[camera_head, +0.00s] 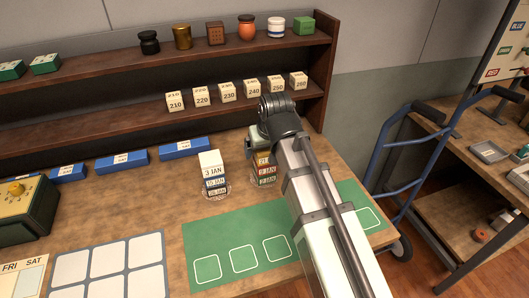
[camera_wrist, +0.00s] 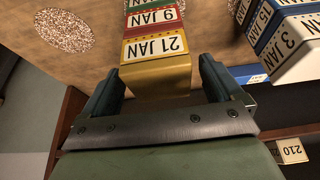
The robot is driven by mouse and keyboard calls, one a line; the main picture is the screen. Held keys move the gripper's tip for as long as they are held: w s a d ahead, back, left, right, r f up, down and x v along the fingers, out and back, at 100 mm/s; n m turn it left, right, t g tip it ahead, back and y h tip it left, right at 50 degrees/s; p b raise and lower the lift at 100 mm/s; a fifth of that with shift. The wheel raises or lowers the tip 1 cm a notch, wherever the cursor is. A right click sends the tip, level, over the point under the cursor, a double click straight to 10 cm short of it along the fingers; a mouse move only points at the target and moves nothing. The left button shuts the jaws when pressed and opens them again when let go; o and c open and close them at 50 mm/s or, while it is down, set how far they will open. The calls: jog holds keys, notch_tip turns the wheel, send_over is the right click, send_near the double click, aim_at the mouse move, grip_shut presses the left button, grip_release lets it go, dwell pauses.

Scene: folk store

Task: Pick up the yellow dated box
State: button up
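The yellow dated box (camera_wrist: 156,72), labelled 21 JAN, is the top box of a stack in the wrist view. A red box (camera_wrist: 154,20) marked 9 JAN and a green one lie beneath it. In the head view the yellow box (camera_head: 263,160) is partly hidden behind my gripper. My gripper (camera_wrist: 158,62) is open, with one finger on each side of the yellow box. A narrow gap shows at the right finger; whether the left finger touches cannot be told.
A second stack, topped by a white 3 JAN box (camera_head: 210,162), stands close to the left. A green mat (camera_head: 228,233) with outlined squares lies in front. A shelf (camera_head: 135,118) with numbered boxes stands behind. Blue boxes (camera_head: 122,161) lie along the table's back.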

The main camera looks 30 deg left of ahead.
jog(key=c, duration=1)
jog(key=shift+c, duration=0.2)
